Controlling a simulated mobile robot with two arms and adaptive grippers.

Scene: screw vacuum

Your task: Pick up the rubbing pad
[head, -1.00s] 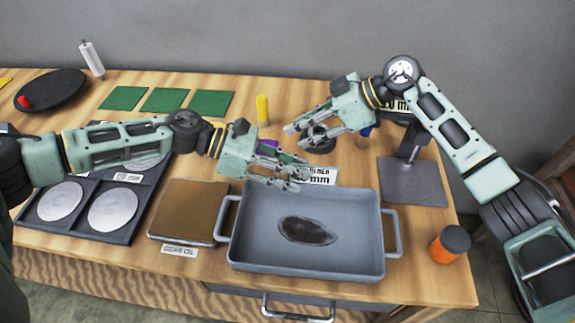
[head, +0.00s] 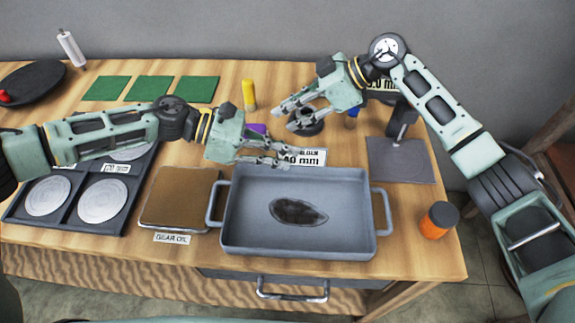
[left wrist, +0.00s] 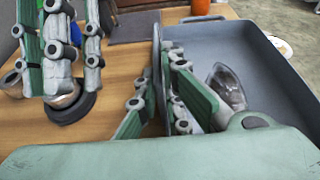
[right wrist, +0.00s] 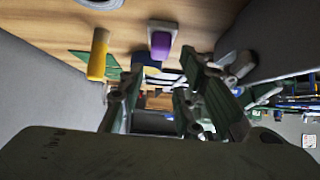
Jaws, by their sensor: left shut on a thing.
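I cannot tell for certain which item is the rubbing pad. Three flat green square pads (head: 151,89) lie at the back left, clear of both grippers. A dark round piece (head: 305,123) stands on the table near my right gripper; the left wrist view shows its black ring base (left wrist: 72,108). My right gripper (head: 288,107) hovers at that round piece with its fingers apart. My left gripper (head: 280,153) is over the back left edge of the grey tray (head: 378,200).
An oil patch (head: 298,211) lies in the tray. Metal discs (head: 103,200) sit in a black rack at left, beside a brown gear-oil pan (head: 180,196). A yellow cylinder (head: 249,94), a purple block (right wrist: 161,43) and an orange jar (head: 438,221) stand nearby.

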